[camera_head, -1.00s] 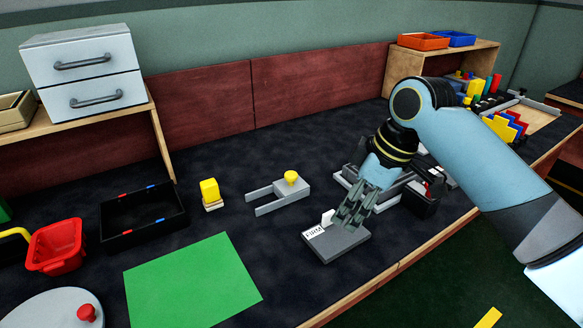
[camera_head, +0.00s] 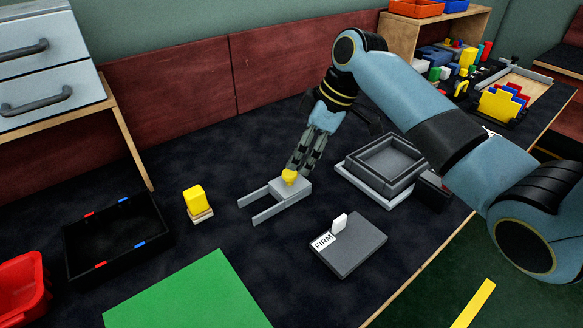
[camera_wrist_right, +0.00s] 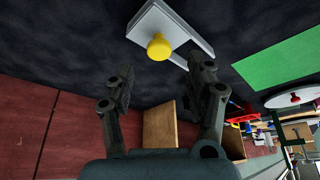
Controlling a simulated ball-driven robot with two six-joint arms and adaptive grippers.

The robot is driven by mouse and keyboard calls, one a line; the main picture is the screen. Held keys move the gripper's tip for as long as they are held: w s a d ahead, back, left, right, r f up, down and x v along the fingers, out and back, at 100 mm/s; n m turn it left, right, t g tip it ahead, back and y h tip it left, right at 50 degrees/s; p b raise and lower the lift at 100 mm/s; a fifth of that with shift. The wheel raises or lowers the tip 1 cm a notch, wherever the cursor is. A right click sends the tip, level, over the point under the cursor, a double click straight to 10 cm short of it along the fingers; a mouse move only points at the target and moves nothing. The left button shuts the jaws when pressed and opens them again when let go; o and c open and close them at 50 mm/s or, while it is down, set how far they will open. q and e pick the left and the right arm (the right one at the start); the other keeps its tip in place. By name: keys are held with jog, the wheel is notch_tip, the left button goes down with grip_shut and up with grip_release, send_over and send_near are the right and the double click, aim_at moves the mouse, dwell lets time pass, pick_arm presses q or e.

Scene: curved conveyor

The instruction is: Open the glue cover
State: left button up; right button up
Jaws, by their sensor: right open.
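A grey two-pronged piece (camera_head: 262,210) with a yellow knob (camera_head: 289,177) lies on the dark table; no label marks it as the glue cover. It also shows at the top of the right wrist view, with its yellow knob (camera_wrist_right: 158,46). My right gripper (camera_head: 297,168) is directly behind and above the knob in the head view. In the wrist view the right gripper's fingers (camera_wrist_right: 158,84) are apart and empty, with the knob beyond their tips. A grey slab (camera_head: 352,248) with a "FIRM" label and a white tab sits to the front right. My left gripper is not in view.
A yellow block (camera_head: 194,199) on a wooden base stands left of the pronged piece. A black tray (camera_head: 75,272), green mat (camera_head: 190,298) and red bin (camera_head: 22,290) lie further left. Grey stacked frames (camera_head: 385,165) stand right. Dark tabletop is clear around the pronged piece.

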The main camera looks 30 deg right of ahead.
aim_at(290, 172)
jog(key=x, duration=0.4)
jog(key=shift+w+a+f, duration=0.1)
jog(key=shift+f, duration=0.1)
jog(key=shift+w+a+f+b, duration=0.1)
jog(key=shift+f+b, duration=0.2)
jog(key=shift+f, duration=0.15)
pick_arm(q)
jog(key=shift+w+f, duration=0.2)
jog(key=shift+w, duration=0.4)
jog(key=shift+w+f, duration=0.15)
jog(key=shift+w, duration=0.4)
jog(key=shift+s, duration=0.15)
pick_arm(e)
jog(key=c, duration=0.5)
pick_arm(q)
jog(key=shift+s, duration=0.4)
pick_arm(e)
grip_shut()
